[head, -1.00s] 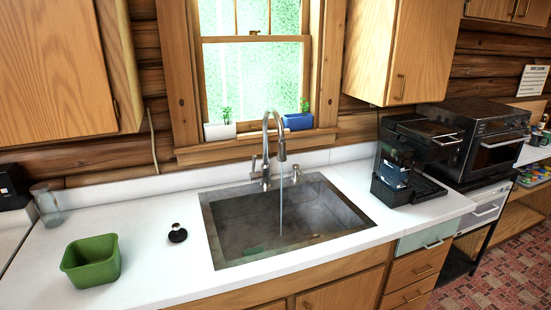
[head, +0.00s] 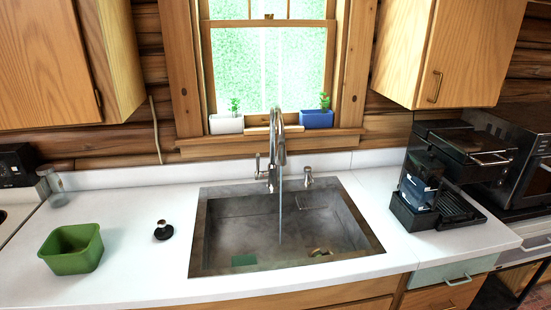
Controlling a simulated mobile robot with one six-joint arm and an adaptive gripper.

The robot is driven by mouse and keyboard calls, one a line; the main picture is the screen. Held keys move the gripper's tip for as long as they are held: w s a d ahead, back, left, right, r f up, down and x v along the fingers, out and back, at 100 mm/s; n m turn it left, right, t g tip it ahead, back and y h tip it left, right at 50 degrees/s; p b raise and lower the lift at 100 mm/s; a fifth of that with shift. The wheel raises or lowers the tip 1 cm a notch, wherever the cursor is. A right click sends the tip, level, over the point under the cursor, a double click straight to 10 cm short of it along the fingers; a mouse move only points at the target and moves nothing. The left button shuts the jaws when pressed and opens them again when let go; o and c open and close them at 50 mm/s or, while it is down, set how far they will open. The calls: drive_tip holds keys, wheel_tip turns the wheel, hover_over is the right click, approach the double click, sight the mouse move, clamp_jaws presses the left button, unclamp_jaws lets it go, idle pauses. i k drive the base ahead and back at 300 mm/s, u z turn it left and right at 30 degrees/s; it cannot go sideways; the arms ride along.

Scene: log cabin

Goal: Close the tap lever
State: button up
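The chrome tap (head: 277,150) stands at the back edge of the sink (head: 205,235), below the window. Its tall spout arches toward me, and a thin stream of water (head: 281,205) runs from it into the basin. The tap lever (head: 258,166) is a slim upright handle on the left side of the tap body. My gripper is not in view, and nothing touches the lever.
A green square container (head: 72,250) and a small dark-based object (head: 163,231) stand on the white counter left of the sink. A coffee machine (head: 440,180) is at right. A soap dispenser (head: 309,177) stands right of the tap. Counter around the sink is mostly clear.

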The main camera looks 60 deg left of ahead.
sight(257, 174)
drive_tip(key=i, duration=0.95)
drive_tip(key=u, duration=1.7)
